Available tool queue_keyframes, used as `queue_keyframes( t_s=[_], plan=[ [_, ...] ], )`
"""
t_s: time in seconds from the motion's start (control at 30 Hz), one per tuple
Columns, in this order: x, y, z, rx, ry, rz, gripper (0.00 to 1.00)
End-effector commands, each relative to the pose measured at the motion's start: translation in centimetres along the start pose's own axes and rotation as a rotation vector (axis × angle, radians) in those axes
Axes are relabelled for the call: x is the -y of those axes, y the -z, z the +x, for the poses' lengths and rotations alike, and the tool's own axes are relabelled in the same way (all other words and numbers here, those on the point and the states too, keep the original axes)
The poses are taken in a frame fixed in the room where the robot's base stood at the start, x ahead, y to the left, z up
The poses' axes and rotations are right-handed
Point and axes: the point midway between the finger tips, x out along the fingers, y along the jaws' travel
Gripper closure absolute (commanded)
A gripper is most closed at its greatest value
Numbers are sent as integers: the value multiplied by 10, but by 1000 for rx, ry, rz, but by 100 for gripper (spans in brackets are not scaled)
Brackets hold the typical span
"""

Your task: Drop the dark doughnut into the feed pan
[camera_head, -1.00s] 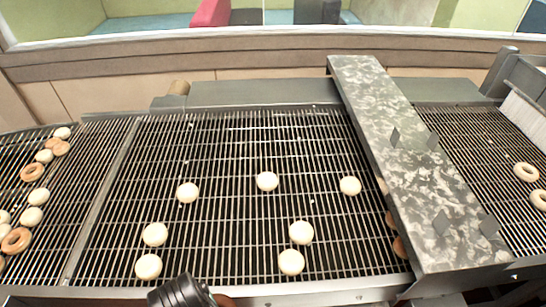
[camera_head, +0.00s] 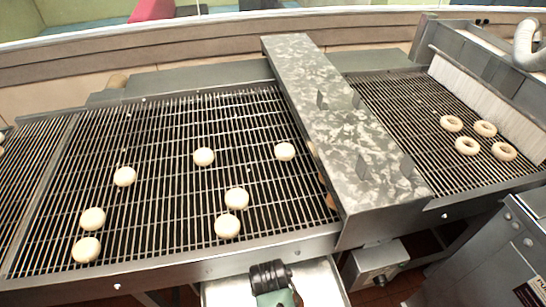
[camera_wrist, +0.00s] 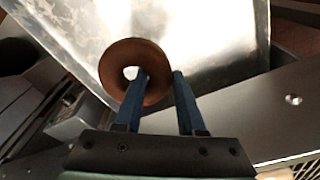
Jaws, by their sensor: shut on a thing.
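A dark brown doughnut (camera_wrist: 135,49) shows in the wrist view, held by my gripper (camera_wrist: 160,74). One blue finger passes through its hole and the other lies outside its rim, so the ring's side is between them. Behind it is a bare, shiny metal pan (camera_wrist: 212,38), which looks like the feed pan. The doughnut overlaps the pan in this view; the height between them is hard to tell. In the head view the pan (camera_head: 322,282) sits below the conveyor's front edge, with my dark wrist over its left part. The fingers and doughnut are hidden there.
A wire conveyor (camera_head: 150,200) carries several pale dough balls (camera_head: 204,157). A mottled metal cover (camera_head: 340,130) bridges it. Several pale rings (camera_head: 467,146) lie on the right section. A metal box (camera_head: 375,264) stands right of the pan, and a grey cabinet (camera_head: 490,275) farther right.

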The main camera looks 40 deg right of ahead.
Motion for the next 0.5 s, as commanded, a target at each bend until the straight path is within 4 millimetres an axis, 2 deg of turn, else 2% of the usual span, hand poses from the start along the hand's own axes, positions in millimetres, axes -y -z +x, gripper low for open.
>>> queue_keyframes(
  t_s=[0.03, 0.2, 0.33, 0.5],
  plan=[
    [0, -2, 12, 0, 0, -1, 100],
    [0, -4, 32, 0, 0, -1, 100],
    [0, -5, 42, 0, 0, -2, 100],
    [0, -6, 44, 0, 0, -2, 100]
  ],
)
